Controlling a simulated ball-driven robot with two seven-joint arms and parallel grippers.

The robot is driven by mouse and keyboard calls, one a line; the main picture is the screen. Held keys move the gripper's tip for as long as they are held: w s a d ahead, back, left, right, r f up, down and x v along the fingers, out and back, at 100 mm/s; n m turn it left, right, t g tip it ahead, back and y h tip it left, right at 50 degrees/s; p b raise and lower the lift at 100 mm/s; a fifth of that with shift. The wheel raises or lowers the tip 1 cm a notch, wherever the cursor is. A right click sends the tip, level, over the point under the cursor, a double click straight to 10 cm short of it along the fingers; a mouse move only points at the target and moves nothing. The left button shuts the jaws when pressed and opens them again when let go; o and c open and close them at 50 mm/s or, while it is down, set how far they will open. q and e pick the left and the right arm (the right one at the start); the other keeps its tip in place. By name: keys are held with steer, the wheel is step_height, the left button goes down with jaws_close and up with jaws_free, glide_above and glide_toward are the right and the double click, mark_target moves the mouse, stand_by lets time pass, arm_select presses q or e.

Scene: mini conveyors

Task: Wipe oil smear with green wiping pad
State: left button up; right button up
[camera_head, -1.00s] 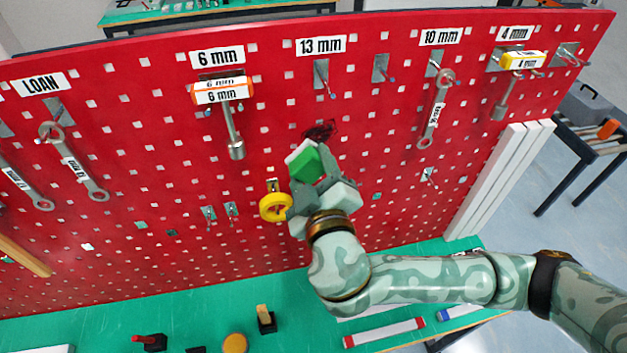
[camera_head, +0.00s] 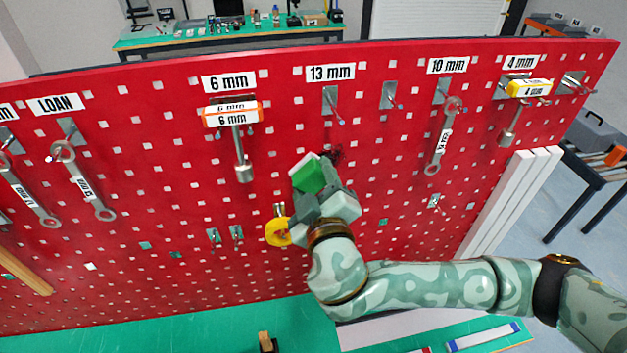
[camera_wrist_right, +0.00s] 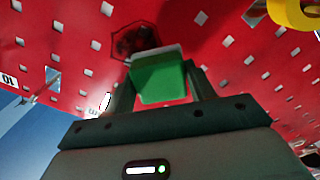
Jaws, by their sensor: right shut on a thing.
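The green wiping pad (camera_head: 309,175) is held between the fingers of my right gripper (camera_head: 318,186), up against the red pegboard. In the right wrist view the pad (camera_wrist_right: 160,82), green with a pale edge, sits between the two dark fingers (camera_wrist_right: 160,95). The oil smear (camera_head: 336,154) is a small dark patch on the board, just above and right of the pad. In the right wrist view the smear (camera_wrist_right: 134,40) shows just beyond the pad, which partly covers its lower edge. I cannot tell whether the pad touches the board. My left gripper is not in view.
The red pegboard (camera_head: 170,215) carries T-handle tools, such as the 6 mm one (camera_head: 240,150), and wrenches (camera_head: 440,140). A yellow tape ring (camera_head: 278,232) hangs close to the left of my right gripper. A green bench top (camera_head: 200,335) lies below.

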mark_target(347, 156)
steer(key=shift+w+a+b, duration=0.15)
steer(key=shift+w+b, duration=0.3)
steer(key=shift+w, duration=0.45)
steer(key=shift+w+d, duration=0.2)
steer(key=shift+d, duration=0.8)
steer(key=shift+w+d, duration=0.25)
steer(key=shift+d, duration=0.8)
steer(key=shift+w+d, duration=0.2)
steer(key=shift+d, duration=0.8)
steer(key=shift+w+d, duration=0.1)
steer(key=shift+d, duration=0.5)
steer(key=shift+w+b, duration=0.1)
steer(key=shift+b, duration=0.2)
